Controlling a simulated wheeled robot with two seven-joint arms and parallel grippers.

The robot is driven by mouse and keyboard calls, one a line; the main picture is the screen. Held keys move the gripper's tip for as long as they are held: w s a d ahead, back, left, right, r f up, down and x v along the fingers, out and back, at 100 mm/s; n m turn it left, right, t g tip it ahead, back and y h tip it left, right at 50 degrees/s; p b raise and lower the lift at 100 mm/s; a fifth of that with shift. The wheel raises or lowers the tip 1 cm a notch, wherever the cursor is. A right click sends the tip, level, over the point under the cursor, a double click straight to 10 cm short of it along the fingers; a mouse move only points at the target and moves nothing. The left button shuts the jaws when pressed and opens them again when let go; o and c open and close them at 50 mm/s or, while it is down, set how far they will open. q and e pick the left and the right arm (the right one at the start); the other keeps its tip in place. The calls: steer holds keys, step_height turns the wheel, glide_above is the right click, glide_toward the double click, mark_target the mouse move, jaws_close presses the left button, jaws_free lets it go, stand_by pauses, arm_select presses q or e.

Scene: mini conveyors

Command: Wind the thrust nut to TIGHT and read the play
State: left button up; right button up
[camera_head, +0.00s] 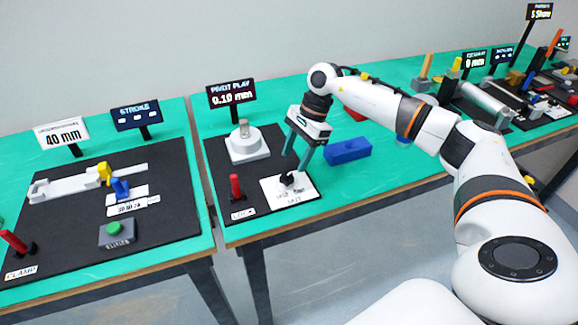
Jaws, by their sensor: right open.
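My right gripper (294,164) points down, open, just above a small black knob (290,184), which appears to be the thrust nut. A fingertip overlaps the knob in the picture; I cannot tell whether they touch. The knob stands on a white plate (312,193) with small markings too blurred to read. Behind it, the pivot play display (232,93) reads 0.10 mm. A white round base (246,149) with a grey cylinder on top stands on the same black mat. My left gripper is not in view.
A red lever (236,187) stands left of the plate. A blue block (348,151) lies to the right, with a red block (354,113) behind it. Another station with a green button (114,228) is at left. More stations stand far right.

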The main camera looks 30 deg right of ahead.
mark_target(287, 176)
steer(key=x, duration=0.4)
steer(key=shift+a+f+p, duration=0.15)
steer(key=shift+f+p, duration=0.05)
steer(key=shift+p, duration=0.15)
steer(key=shift+w+a+f, duration=0.1)
steer(key=shift+f, duration=0.15)
steer(key=shift+c, duration=1.4)
steer(key=c, duration=0.7)
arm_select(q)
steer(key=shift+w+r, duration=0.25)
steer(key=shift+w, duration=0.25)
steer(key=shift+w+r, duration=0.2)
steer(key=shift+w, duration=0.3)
